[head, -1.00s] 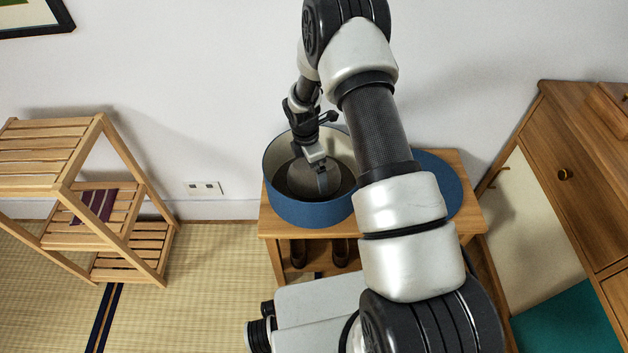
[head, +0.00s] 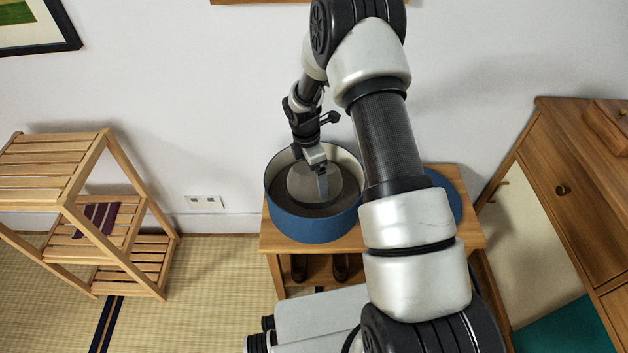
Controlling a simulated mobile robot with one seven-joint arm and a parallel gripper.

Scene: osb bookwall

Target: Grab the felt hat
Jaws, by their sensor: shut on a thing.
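The felt hat (head: 328,194) is dark grey-brown with a round crown and a flat brim. It sits inside an open round blue box (head: 300,228) with a cream inner wall. My gripper (head: 322,190) reaches down into the box and is shut on the hat at its crown. The hat's brim still shows within the box walls; whether it touches the bottom I cannot tell. The far fingertip and part of the crown are hidden behind the near finger.
The box stands on a small wooden table (head: 385,240). A round blue lid (head: 445,197) lies right of it, partly behind my arm. A slatted wooden rack (head: 110,225) stands left, a wooden cabinet (head: 580,180) right. The white wall is close behind the box.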

